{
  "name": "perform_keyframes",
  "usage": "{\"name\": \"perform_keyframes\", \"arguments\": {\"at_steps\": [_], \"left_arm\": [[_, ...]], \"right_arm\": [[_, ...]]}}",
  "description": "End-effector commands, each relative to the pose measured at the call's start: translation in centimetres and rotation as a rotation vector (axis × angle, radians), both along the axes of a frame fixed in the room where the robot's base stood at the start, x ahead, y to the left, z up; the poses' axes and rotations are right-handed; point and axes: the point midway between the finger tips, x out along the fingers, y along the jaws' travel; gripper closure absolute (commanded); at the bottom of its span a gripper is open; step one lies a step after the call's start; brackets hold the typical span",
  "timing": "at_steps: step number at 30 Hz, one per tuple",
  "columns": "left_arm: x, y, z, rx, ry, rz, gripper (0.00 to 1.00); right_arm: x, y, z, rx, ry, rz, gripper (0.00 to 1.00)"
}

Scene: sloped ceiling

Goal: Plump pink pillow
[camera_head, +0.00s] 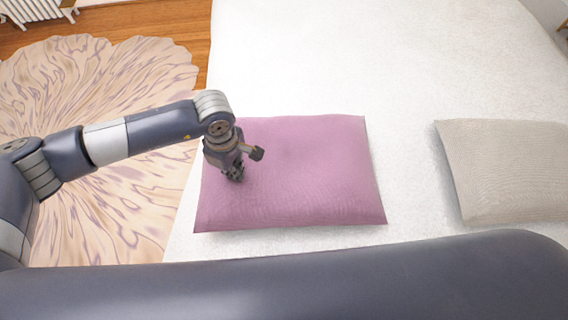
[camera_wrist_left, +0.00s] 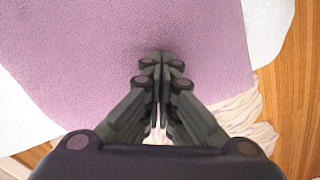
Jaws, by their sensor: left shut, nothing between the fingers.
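A pink pillow (camera_head: 310,175) lies flat on the white bed (camera_head: 300,60), near its left edge in the head view. My left gripper (camera_head: 236,176) is over the left part of the pillow, pointing down, with its fingers shut and empty. In the left wrist view the shut fingertips (camera_wrist_left: 161,62) are over the pink fabric (camera_wrist_left: 90,60), close to or touching it; I cannot tell which. A faint darker patch shows on the fabric at the tips. My right gripper is not in view.
A beige pillow (camera_head: 505,165) lies to the right on the bed, with a bare white gap between the pillows. A patterned round rug (camera_head: 100,90) covers the wooden floor (camera_head: 160,22) left of the bed. A white radiator (camera_head: 30,10) stands at the top left.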

Motion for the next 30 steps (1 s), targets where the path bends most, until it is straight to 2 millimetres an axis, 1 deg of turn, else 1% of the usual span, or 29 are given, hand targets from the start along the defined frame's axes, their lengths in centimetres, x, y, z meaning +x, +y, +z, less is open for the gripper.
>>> {"name": "perform_keyframes", "arguments": {"at_steps": [5,15,30], "left_arm": [[0.0,0.0,0.3,0.000,0.000,0.000,1.00],[0.0,0.0,2.8,0.000,-0.001,0.000,1.00],[0.0,0.0,2.7,0.000,0.000,0.000,1.00]], "right_arm": [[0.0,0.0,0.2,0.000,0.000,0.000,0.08],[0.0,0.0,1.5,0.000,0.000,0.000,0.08],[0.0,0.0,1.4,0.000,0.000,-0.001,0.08]]}}
